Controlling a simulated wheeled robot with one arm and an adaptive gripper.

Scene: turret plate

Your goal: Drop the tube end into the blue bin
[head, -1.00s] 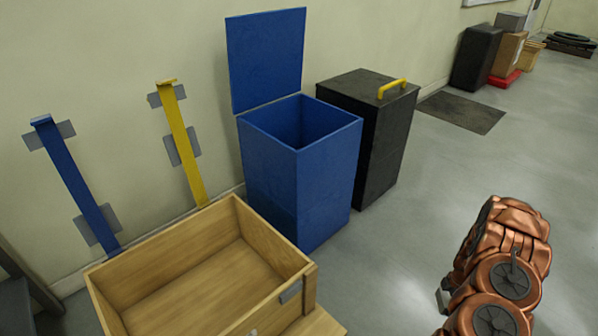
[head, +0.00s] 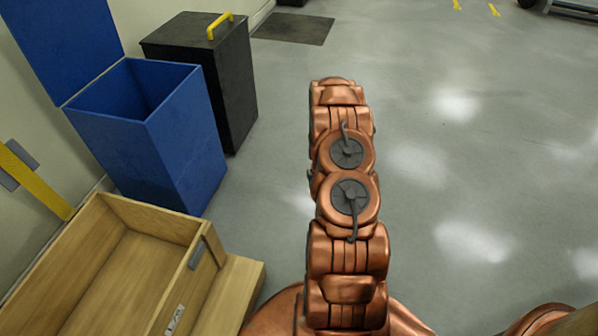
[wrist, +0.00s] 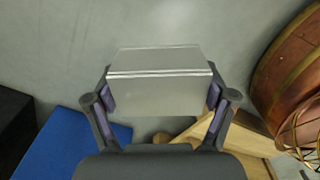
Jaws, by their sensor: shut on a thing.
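The tube end (wrist: 158,92) is a silvery, box-like metal piece with a seam across it. My gripper (wrist: 160,97) is shut on it, one finger on each side, in the wrist view. The blue bin (head: 190,140) stands at the left of the head view with its lid (head: 60,45) raised against the wall. Its mouth is open and the part of its inside that shows is dark. In the wrist view a blue surface (wrist: 75,150), apparently the bin, lies at lower left, apart from the tube end. The gripper is hidden in the head view.
A black bin (head: 230,85) with a yellow handle stands closed beside the blue bin. An open wooden box (head: 150,218) is at lower left. A yellow wall bracket (head: 40,185) is behind it. A dark mat (head: 293,28) lies beyond.

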